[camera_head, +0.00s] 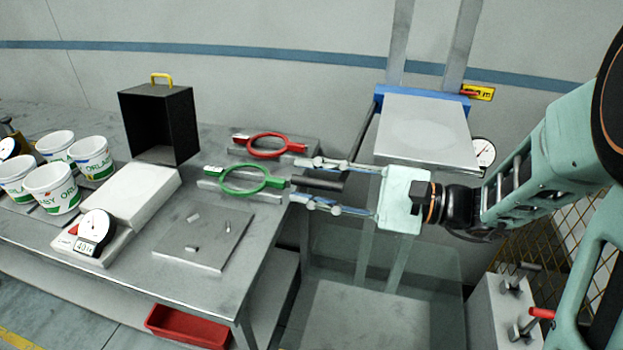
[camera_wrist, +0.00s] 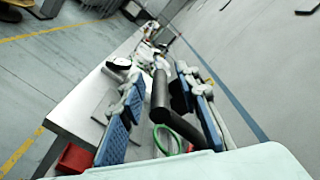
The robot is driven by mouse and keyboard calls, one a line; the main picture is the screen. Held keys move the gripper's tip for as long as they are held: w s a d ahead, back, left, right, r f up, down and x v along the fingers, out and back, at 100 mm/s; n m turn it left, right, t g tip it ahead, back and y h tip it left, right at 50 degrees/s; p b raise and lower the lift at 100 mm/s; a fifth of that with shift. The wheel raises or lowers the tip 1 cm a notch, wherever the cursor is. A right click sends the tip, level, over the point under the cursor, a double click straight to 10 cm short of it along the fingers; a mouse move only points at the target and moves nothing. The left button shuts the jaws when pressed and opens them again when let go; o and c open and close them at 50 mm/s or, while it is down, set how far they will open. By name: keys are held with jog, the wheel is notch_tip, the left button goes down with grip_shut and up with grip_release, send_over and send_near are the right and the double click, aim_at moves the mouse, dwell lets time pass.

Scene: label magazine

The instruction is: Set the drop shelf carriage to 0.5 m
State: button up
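The drop shelf carriage appears to be the pale flat platform (camera_head: 428,130) with a blue back edge on two upright rails, at the right of the head view. My gripper (camera_head: 298,181) is left of and in front of the platform, fingers spread. A dark bar (camera_head: 318,181) lies between the fingers; it also shows in the wrist view (camera_wrist: 160,95). I cannot tell whether they touch it.
The metal bench (camera_head: 225,290) at left holds a green ring (camera_head: 240,190), a red ring (camera_head: 265,155), a scale (camera_head: 95,228), a black box (camera_head: 135,110) and several tubs. A pale box (camera_head: 490,310) with a red-handled lever (camera_head: 541,313) is at lower right, near mesh fencing (camera_head: 575,225).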

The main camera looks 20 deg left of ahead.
grip_shut()
dwell(0.3)
notch_tip(320, 180, down, 40)
jog(key=b, duration=3.2)
jog(key=shift+r, duration=0.15)
grip_release()
jog(key=shift+d, duration=0.1)
